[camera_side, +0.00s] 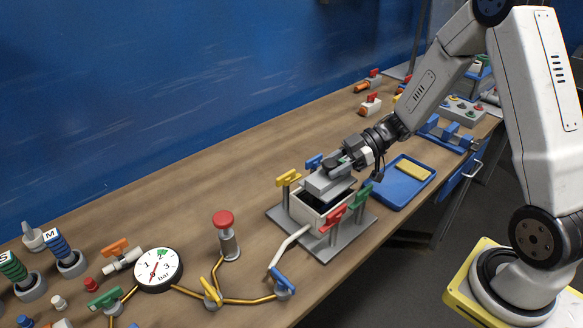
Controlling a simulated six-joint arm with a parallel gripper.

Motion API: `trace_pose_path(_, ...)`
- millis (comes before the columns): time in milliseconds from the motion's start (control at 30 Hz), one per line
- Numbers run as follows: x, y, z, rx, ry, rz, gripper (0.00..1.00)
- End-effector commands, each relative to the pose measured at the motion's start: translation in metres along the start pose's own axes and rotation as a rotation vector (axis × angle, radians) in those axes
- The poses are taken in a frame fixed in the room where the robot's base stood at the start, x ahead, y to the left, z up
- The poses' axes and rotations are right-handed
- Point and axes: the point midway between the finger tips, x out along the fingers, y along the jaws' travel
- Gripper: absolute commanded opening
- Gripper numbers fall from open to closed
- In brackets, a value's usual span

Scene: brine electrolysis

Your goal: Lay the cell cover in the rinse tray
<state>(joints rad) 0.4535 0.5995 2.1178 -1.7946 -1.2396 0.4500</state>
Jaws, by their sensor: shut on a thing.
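The cell (309,216) is an open-topped white box on a grey base plate, with its dark inside partly showing. The cell cover (325,184) is a grey block just above the cell's far part. My gripper (338,169) is shut on the cover from above; its fingertips are hard to make out. Whether the cover still touches the cell rim, I cannot tell. The rinse tray (386,196) is a shallow blue tray to the right of the cell, with a yellow sponge-like block (413,172) lying in its far part. The near part of the tray looks bare.
Yellow (288,178), blue (314,162), green (360,196) and red (335,217) clamps stand around the cell. A pressure gauge (158,269), brass piping and a red-topped post (226,236) are at the left. The table behind the cell is clear.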

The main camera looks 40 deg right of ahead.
Motion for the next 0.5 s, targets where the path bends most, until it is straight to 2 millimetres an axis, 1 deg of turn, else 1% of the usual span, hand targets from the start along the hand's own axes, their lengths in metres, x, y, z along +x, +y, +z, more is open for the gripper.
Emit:
trace_pose_path(267,0.003,0.004,0.003,-0.001,0.001,0.0,0.0)
trace_pose_path(400,0.009,0.011,0.011,0.0,0.001,0.0,0.0)
trace_pose_path(500,0.013,0.01,0.021,0.003,0.001,0.0,0.0)
